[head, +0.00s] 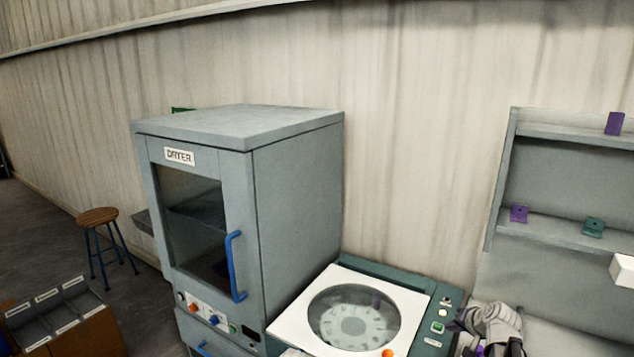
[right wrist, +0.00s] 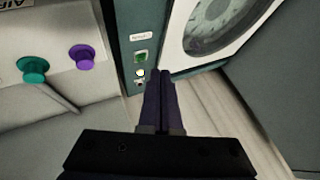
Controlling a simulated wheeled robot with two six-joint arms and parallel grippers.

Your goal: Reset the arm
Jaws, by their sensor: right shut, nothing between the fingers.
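My right gripper (right wrist: 163,78) is shut and empty in the right wrist view, its two dark fingers side by side. They point toward the corner of the spin machine's green control panel (right wrist: 140,60), and I cannot tell how far off they are. In the head view, my grey right arm and dark gripper parts show at the bottom right edge, beside the spin machine (head: 432,283); the fingertips are not clear there. My left gripper is in neither view.
A grey dryer (head: 297,200) with a blue handle stands left of the spin machine. A shelf unit (head: 560,233) with purple and green brackets is at right. A stool (head: 98,217) and a divided bin (head: 90,325) stand at left. Teal (right wrist: 33,68) and purple (right wrist: 82,56) knobs show in the wrist view.

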